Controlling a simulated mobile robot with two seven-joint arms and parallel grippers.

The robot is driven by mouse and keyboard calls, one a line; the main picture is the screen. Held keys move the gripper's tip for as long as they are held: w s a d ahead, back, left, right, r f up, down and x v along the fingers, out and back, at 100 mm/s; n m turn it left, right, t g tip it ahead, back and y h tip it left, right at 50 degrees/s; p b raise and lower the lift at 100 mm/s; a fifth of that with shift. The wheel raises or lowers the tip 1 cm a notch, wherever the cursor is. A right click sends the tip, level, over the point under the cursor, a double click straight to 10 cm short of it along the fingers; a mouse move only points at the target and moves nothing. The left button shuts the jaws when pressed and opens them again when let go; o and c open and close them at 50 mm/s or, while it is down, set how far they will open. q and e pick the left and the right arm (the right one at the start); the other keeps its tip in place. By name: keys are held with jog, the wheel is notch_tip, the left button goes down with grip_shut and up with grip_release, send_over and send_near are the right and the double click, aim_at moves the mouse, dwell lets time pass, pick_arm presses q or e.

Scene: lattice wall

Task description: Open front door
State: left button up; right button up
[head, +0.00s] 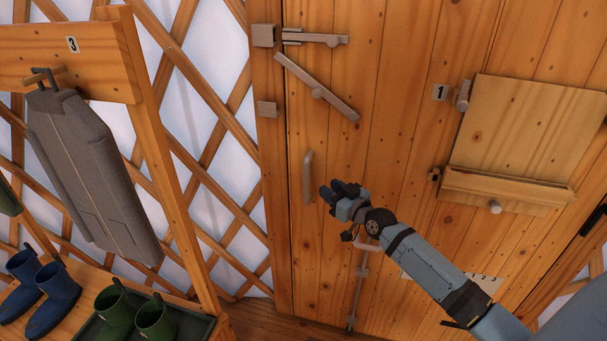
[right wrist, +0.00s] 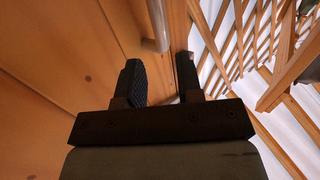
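The front door (head: 392,170) is a plank door that looks closed against its frame at left. A vertical grey handle (head: 308,177) is fixed near its left edge. My right gripper (head: 328,191) is just right of the handle. In the right wrist view its fingers (right wrist: 160,78) are apart, with the handle (right wrist: 158,25) ahead between their tips; contact is not clear. A diagonal latch bar (head: 317,91) is turned away from the frame's bracket (head: 267,108). The top bolt (head: 315,39) seems apart from its frame block (head: 263,35). My left gripper is not in view.
A vertical rod (head: 357,290) runs down the door's lower part; whether it is engaged is unclear. A wooden box (head: 530,125) is mounted on the door at right. A rack with a grey coat (head: 90,175) and boots (head: 52,297) stands left, beside the lattice wall (head: 205,185).

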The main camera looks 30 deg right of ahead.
aim_at(309, 175)
jog(key=w, duration=0.6)
jog(key=w+a, duration=0.1)
jog(key=w, duration=0.3)
jog(key=shift+w+f, duration=0.1)
jog(key=shift+a, duration=0.1)
grip_shut()
